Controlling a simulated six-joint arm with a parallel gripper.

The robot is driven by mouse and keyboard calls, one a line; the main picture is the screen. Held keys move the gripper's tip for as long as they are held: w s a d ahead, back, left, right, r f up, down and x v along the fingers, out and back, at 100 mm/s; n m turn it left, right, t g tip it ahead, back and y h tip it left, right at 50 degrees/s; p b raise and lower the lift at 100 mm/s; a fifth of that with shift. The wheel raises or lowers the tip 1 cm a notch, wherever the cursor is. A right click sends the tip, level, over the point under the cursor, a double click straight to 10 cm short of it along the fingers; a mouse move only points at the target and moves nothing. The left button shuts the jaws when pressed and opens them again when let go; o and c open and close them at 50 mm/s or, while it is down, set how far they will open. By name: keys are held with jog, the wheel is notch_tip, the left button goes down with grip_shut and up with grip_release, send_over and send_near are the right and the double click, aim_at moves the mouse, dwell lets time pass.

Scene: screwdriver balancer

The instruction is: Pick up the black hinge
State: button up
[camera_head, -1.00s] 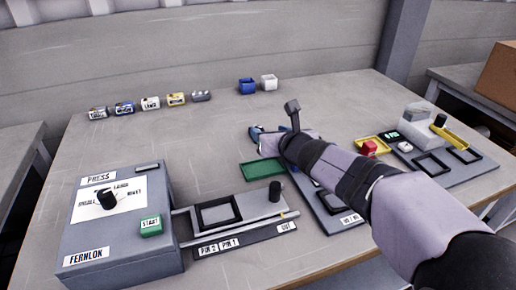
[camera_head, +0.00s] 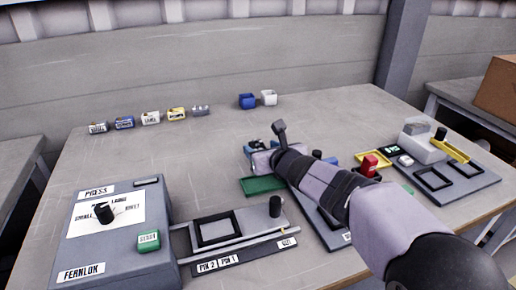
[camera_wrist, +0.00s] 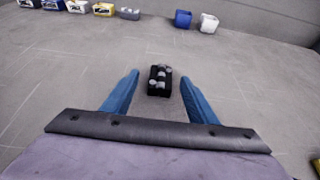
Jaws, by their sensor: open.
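The black hinge (camera_wrist: 159,82) is a small dark block with several grey round spots on top. It lies on the bare tabletop in the wrist view. My gripper (camera_wrist: 159,77) is open, with one blue finger on each side of the hinge and a visible gap at both sides. I cannot tell how high the fingertips are above the table. In the head view, my gripper (camera_head: 261,147) is over the middle of the table, beyond the green tray. The hinge shows there only as a small dark patch (camera_head: 257,143) by the fingers, partly hidden.
The green tray (camera_head: 262,185) lies just in front of my gripper. The grey press box (camera_head: 115,235) and a fixture with a black frame (camera_head: 215,229) stand at front left. Several labelled bins (camera_head: 150,118), a blue bin (camera_head: 247,101) and a white bin (camera_head: 269,98) line the back.

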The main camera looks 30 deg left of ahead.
aim_at(259, 146)
jog(key=shift+p+x, duration=0.45)
jog(key=shift+x, duration=1.6)
jog(key=shift+w+d, duration=0.1)
jog(key=c, duration=1.2)
jog(key=shift+c, duration=0.2)
notch_tip(259, 146, up, 10)
jog(key=p, duration=0.8)
jog(key=shift+p, duration=0.3)
